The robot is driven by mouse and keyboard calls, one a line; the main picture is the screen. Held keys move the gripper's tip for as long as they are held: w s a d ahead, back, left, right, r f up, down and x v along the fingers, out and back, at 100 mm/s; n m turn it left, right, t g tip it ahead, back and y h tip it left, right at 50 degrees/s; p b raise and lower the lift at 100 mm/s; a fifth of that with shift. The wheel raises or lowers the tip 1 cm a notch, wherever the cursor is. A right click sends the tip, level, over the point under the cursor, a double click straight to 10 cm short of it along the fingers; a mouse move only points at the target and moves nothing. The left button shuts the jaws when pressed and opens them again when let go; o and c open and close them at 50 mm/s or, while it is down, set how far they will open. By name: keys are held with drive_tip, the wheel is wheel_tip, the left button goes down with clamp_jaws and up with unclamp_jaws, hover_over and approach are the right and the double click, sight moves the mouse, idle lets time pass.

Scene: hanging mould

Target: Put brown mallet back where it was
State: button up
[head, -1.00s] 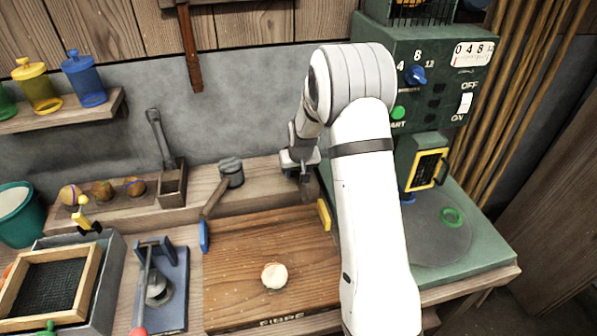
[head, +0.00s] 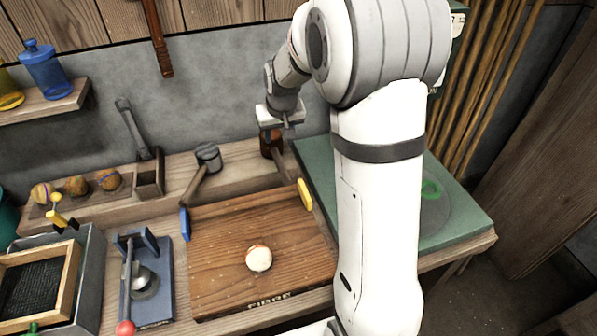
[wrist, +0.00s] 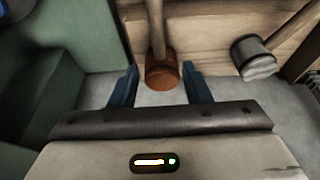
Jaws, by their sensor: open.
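The brown mallet (head: 271,143) rests on the wooden ledge behind the board, head toward the wall and handle pointing forward and right. My gripper (head: 281,130) is open above its head in the head view. In the wrist view, the mallet's reddish-brown head (wrist: 162,73) lies between my two spread blue fingers (wrist: 160,88) in the picture, with a gap on each side. Its handle runs up out of that picture. Nothing shows held in the fingers.
A grey-headed mallet (head: 208,156) rests on the ledge to the left; it also shows in the wrist view (wrist: 254,58). The wooden board (head: 225,260) in front carries a pale round lump (head: 259,258). A green machine base (head: 465,226) stands right.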

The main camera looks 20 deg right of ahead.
drive_tip(key=s+r, duration=0.2)
drive_tip(key=s, duration=1.2)
drive_tip(key=s+a+r+g, duration=0.1)
drive_tip(key=s+r, duration=0.2)
drive_tip(key=s, duration=1.2)
drive_tip(key=shift+r, duration=0.3)
drive_tip(key=shift+s+a, duration=0.1)
drive_tip(key=shift+r, duration=0.3)
